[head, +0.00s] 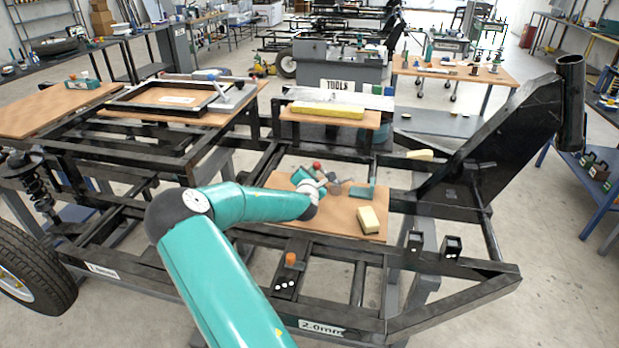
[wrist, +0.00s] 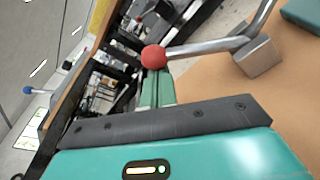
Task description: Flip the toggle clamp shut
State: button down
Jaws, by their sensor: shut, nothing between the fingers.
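The toggle clamp has a red ball knob (wrist: 154,57) on a bent metal lever (wrist: 205,46), which runs right to a grey block (wrist: 259,56) in the wrist view. In the head view, the red knob (head: 316,166) shows small at the wooden board, with the grey metal part (head: 335,188) beside it. My gripper (wrist: 157,88) is shut and empty, its teal fingers pointing at the knob. The knob appears right at the fingertips; I cannot tell whether they touch. In the head view, my gripper (head: 310,184) is over the board, partly hiding the clamp.
An upright black plate (head: 510,135) rises at right.

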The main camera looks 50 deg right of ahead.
jog(key=shift+s+d+r+m, duration=0.25)
jog(key=shift+s+r+m, duration=0.25)
jog(key=shift+r+m, duration=0.35)
jog(key=s+m, duration=0.1)
jog(key=s+d+r+m+t, duration=0.1)
jog(key=m, duration=0.1)
jog(key=s+r+m, duration=0.1)
jog(key=m, duration=0.1)
jog(key=shift+s+d+r+h, duration=0.2)
jog(key=shift+h, duration=0.1)
